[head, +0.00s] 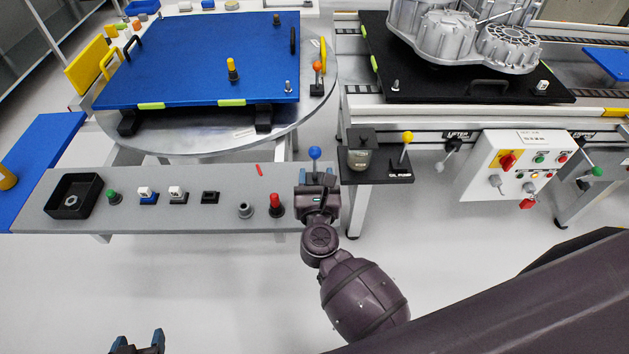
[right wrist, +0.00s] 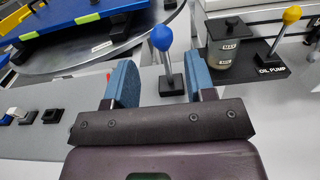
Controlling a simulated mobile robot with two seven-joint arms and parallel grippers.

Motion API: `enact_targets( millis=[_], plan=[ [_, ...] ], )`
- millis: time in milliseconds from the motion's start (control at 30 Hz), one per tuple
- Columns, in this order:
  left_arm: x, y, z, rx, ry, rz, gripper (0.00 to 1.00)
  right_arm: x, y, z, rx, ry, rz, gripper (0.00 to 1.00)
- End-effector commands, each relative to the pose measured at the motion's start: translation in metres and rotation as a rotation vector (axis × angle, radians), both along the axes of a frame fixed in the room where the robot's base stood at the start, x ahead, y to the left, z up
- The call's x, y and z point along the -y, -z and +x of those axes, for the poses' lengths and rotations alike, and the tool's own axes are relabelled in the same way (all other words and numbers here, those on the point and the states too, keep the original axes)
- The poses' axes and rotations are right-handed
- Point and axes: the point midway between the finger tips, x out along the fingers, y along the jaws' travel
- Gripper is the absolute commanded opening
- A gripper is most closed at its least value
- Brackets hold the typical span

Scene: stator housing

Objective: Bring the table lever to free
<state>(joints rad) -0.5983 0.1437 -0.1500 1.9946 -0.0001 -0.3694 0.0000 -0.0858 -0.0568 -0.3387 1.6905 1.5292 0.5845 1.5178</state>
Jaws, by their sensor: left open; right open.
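A lever with a blue knob (head: 315,152) stands at the right end of the grey panel; its knob also shows in the right wrist view (right wrist: 162,38). My right gripper (head: 318,178) is open just in front of it. In the right wrist view the lever shows between the blue fingers (right wrist: 158,80) but beyond them, not visibly touched. Its stem looks near upright. An orange-knobbed lever (head: 317,66) stands at the right edge of the round table (head: 215,130). No label shows which is the table lever. My left gripper (head: 137,345) is open and empty at the bottom left.
The grey panel (head: 140,215) carries a black tray (head: 87,184), several buttons and switches, and a red knob (head: 276,200) left of my right gripper. Close on the right are a lidded pot (head: 360,155) and the yellow-knobbed oil pump lever (head: 407,138).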

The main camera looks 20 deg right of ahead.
Motion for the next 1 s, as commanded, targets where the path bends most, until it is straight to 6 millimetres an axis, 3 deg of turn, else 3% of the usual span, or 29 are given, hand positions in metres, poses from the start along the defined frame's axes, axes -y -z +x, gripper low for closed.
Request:
enact_targets(
  millis=[1000],
  plan=[
    [-0.001,0.007,-0.006,-0.017,-0.004,-0.001,0.66,0.018,0.000,0.061,0.000,-0.001,-0.004,0.50]
  ],
)
